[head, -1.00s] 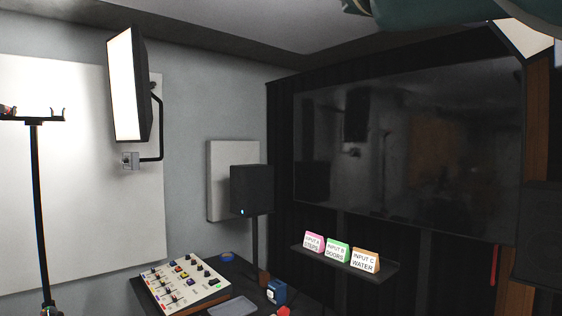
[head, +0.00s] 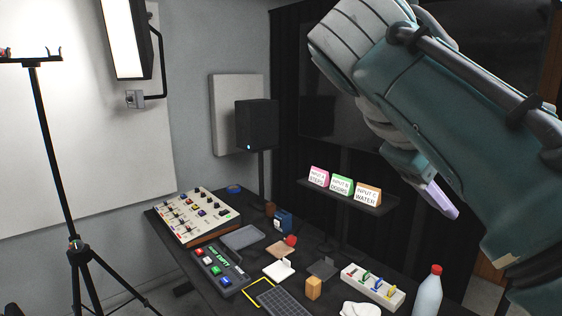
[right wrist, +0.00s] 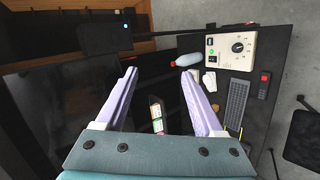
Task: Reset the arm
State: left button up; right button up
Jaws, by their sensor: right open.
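My right arm comes in from the right in the head view, large and teal, raised above the table. My right gripper (head: 437,197) shows one pale purple finger there. In the right wrist view my right gripper (right wrist: 160,95) has its two purple fingers wide apart with nothing between them touching. It is well above the black table (head: 205,275). My left gripper is not in view.
A shelf (head: 318,190) carries three cards. A tripod stand (head: 55,160) is at left.

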jog(key=s+f+m+g+y+p, duration=0.15)
jog(key=s+f+y+p, duration=0.35)
jog(key=s+f, duration=0.7)
jog(key=s+a+r+y+p, duration=0.1)
jog(key=s+y, duration=0.1)
jog(key=s, duration=0.5)
jog(key=s+r+m+y+p, duration=0.1)
jog(key=s+r+y, duration=0.1)
jog(key=s, duration=0.5)
jog(key=shift+s+a+r+p, duration=0.25)
jog(key=shift+a+p, duration=0.1)
jog(key=shift+a, duration=0.05)
